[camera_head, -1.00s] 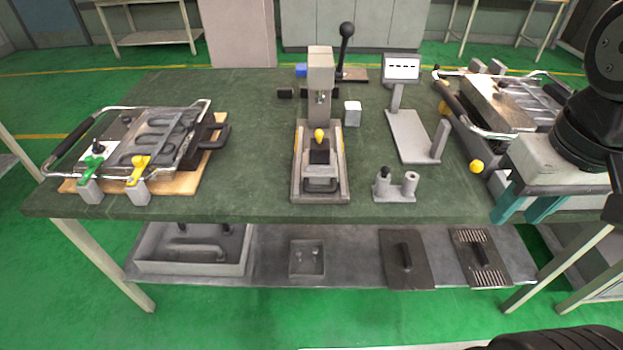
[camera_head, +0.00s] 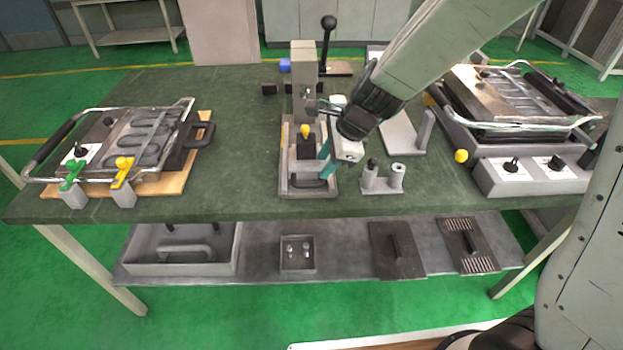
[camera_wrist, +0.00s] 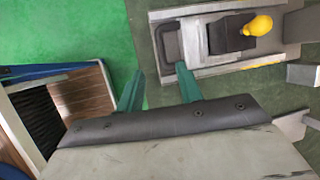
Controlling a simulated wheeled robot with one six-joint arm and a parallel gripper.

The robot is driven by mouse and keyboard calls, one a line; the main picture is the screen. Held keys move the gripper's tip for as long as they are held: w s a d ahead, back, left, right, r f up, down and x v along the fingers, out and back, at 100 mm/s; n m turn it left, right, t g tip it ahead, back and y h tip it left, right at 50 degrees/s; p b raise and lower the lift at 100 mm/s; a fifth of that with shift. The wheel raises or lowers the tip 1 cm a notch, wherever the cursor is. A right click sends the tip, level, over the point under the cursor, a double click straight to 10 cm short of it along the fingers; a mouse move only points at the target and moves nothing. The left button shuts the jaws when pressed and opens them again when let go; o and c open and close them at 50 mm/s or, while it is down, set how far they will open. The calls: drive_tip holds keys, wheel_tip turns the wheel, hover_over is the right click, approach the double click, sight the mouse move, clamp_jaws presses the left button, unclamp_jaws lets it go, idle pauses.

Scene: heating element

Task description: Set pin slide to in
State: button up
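The pin slide seems to be part of the narrow grey press fixture (camera_head: 288,184) at the middle of the table; I cannot tell which part exactly. The fixture has a yellow knob (camera_head: 305,131), a black block (camera_head: 306,146) and a dark loop handle (camera_head: 308,183) at its front. In the wrist view the loop handle (camera_wrist: 168,42), black block (camera_wrist: 226,34) and yellow knob (camera_wrist: 258,26) lie in a row. My gripper (camera_head: 326,162) is beside the fixture's right front. Its teal fingers (camera_wrist: 158,80) are apart and empty, just short of the handle.
A grey two-post stand (camera_head: 383,181) is just right of my gripper. A grill-like unit (camera_head: 135,142) is at left, another (camera_head: 500,100) at right. A tall black-knobbed lever (camera_head: 328,40) stands behind. The table front left of the fixture is clear.

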sight(312, 185)
drive_tip(key=x, duration=0.8)
drive_tip(key=shift+w+f, duration=0.15)
clamp_jaws()
